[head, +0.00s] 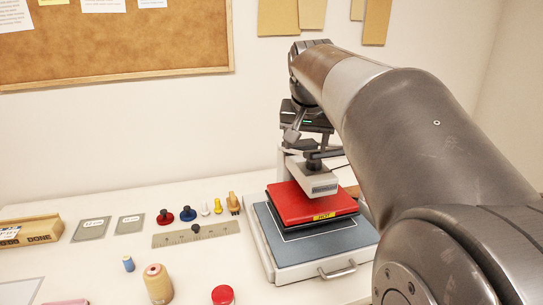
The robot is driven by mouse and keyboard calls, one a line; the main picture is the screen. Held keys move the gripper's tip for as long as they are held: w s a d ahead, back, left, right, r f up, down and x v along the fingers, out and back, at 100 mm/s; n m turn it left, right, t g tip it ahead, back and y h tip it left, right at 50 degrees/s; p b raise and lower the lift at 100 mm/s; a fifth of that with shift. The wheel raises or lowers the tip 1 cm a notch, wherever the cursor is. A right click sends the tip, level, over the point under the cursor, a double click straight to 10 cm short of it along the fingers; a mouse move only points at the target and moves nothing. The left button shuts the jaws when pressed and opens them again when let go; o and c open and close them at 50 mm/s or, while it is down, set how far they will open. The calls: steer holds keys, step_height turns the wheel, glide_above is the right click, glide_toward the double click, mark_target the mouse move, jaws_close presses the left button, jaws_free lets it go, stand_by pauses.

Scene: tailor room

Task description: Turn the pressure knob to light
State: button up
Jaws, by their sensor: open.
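A heat press with a red upper plate (305,204) and a grey lower pad (315,236) stands on the table right of the middle. The red plate carries a yellow label that seems to read HOT. A black knob (314,160) sits on top of the press's grey head; any setting marks on it are too small to read. My gripper (306,139) is above and slightly behind the knob as seen here, open. I see nothing between its fingers. I cannot tell whether it touches the knob. My arm covers the area right of the press.
A metal ruler (215,232), small coloured stamps or knobs, thread spools (158,283) and a wooden tray (25,232) lie left of the press. A metal handle (337,270) sticks out at its front. A cork board (120,45) hangs on the wall.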

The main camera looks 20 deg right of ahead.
steer(key=w+d+r+m+g, duration=0.1)
steer(key=w+d+m, duration=0.25)
steer(key=w, duration=0.25)
steer(key=m+g+y, duration=0.2)
steer(key=m+g, duration=0.1)
steer(key=m, duration=0.2)
glide_above(314, 164)
steer(key=w+d, duration=0.1)
steer(key=d, duration=0.1)
step_height(314, 164, down, 2)
steer(key=f, duration=0.1)
steer(key=shift+n, duration=0.25)
steer(key=f, duration=0.6)
steer(key=w+f, duration=0.1)
steer(key=f, duration=0.3)
steer(key=shift+a, duration=0.25)
steer(key=shift+c, duration=0.3)
steer(key=c, duration=0.9)
